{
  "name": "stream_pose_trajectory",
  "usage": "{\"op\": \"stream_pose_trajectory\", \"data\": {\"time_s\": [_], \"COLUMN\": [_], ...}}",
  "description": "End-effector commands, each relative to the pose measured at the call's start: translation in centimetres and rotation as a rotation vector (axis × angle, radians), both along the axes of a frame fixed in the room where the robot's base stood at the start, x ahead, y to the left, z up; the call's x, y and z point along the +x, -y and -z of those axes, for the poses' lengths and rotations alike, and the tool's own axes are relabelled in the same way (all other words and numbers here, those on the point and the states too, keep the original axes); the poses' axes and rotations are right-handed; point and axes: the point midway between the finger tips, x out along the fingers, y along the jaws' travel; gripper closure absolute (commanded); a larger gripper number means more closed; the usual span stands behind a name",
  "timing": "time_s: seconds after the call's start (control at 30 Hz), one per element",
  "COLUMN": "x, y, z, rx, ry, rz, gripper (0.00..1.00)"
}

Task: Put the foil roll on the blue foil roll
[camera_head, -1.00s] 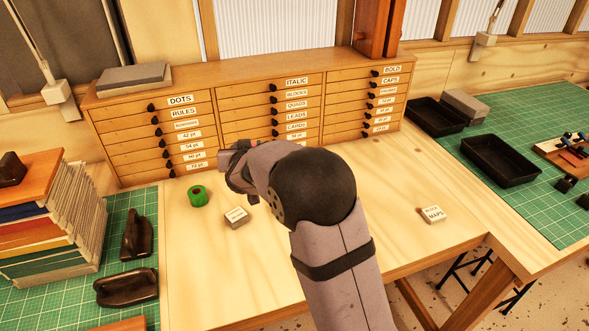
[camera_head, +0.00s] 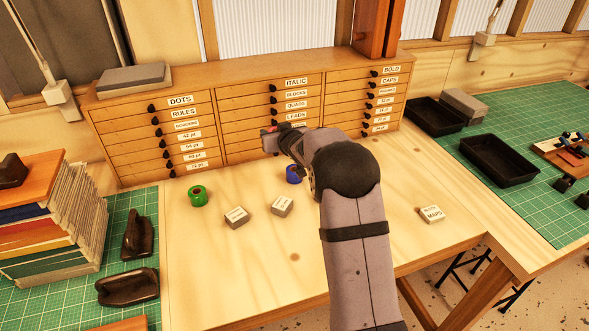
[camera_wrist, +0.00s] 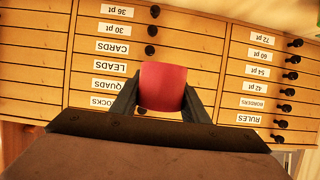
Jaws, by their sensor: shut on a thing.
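A red foil roll (camera_wrist: 163,86) is between the two dark fingers of my gripper (camera_wrist: 158,97) in the wrist view. In the head view only a small red bit of it shows at the tip of my gripper (camera_head: 270,138), held up in front of the drawer cabinet. The blue foil roll (camera_head: 293,175) stands on the wooden table, below and slightly right of my gripper in the picture; my arm partly hides its right side. The red roll is apart from the blue roll. A green foil roll (camera_head: 197,196) stands on the table to the left.
The drawer cabinet (camera_head: 222,120) stands at the back of the table. Small labelled blocks (camera_head: 236,217) (camera_head: 282,206) lie in front, and another block (camera_head: 431,213) lies at the right. Books (camera_head: 60,215) are stacked at the left. The front of the table is bare.

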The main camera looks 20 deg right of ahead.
Motion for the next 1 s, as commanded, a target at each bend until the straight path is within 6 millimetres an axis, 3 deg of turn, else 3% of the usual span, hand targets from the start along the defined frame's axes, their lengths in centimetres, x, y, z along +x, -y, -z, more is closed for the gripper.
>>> {"op": "stream_pose_trajectory", "data": {"time_s": [0.1,0.3,0.57,0.9,1.0], "x": [0.2,0.2,0.2,0.2,0.2], "y": [2.5,5.0,5.4,5.4,5.4], "z": [0.4,0.8,1.5,6.3,6.9], "rx": [-0.001,0.0,0.002,0.001,0.001], "ry": [0.0,0.001,0.0,-0.001,0.0], "rz": [0.007,0.016,0.017,0.017,0.017], "gripper": [0.84,0.84,0.84,0.84,0.84]}}
